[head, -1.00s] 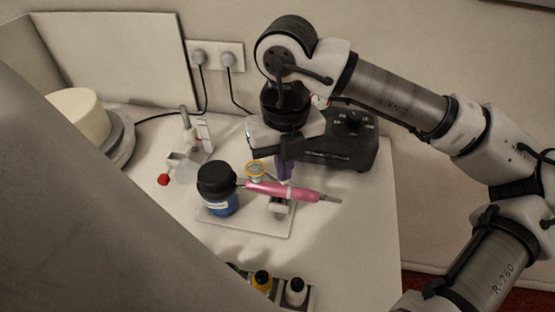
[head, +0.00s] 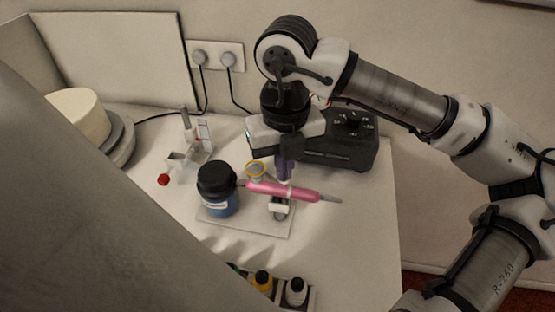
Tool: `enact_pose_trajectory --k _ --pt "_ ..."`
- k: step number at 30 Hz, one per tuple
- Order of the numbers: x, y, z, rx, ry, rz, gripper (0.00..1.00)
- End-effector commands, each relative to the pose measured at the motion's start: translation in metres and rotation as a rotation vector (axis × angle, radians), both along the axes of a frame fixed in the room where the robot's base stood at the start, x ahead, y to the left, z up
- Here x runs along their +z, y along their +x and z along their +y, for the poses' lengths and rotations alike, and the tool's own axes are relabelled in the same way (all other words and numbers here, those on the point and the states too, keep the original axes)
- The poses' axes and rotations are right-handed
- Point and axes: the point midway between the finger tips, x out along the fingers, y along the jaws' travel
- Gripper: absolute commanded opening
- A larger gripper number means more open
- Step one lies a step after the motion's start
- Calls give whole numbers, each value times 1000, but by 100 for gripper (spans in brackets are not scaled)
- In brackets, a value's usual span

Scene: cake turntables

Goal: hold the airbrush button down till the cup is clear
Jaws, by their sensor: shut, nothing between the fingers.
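The pink airbrush (head: 300,193) lies on a small holder on a pale base plate (head: 262,226). Its cup (head: 256,170) has a yellow rim and stands at the left part of the airbrush; I cannot make out what is inside it. My gripper (head: 285,178) points down with its purple fingers shut and nothing between them. The fingertips are at the top of the airbrush, just right of the cup. They hide the button, and I cannot tell whether they press it.
A blue jar with a black lid (head: 217,189) stands close left of the airbrush. A dark compressor (head: 340,143) is behind my gripper. Small bottles (head: 296,290) stand in a rack at the front. A cake on a turntable (head: 80,117) is at the left.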

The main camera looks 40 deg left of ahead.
Motion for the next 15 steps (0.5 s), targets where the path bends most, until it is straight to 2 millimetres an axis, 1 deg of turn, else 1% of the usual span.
enact_pose_trajectory --k 4,7,15 --pt "0 0 0 0 -1 1 0" --pt "5 0 0 0 -1 -1 0" --pt "31 0 0 -1 -1 -1 0"
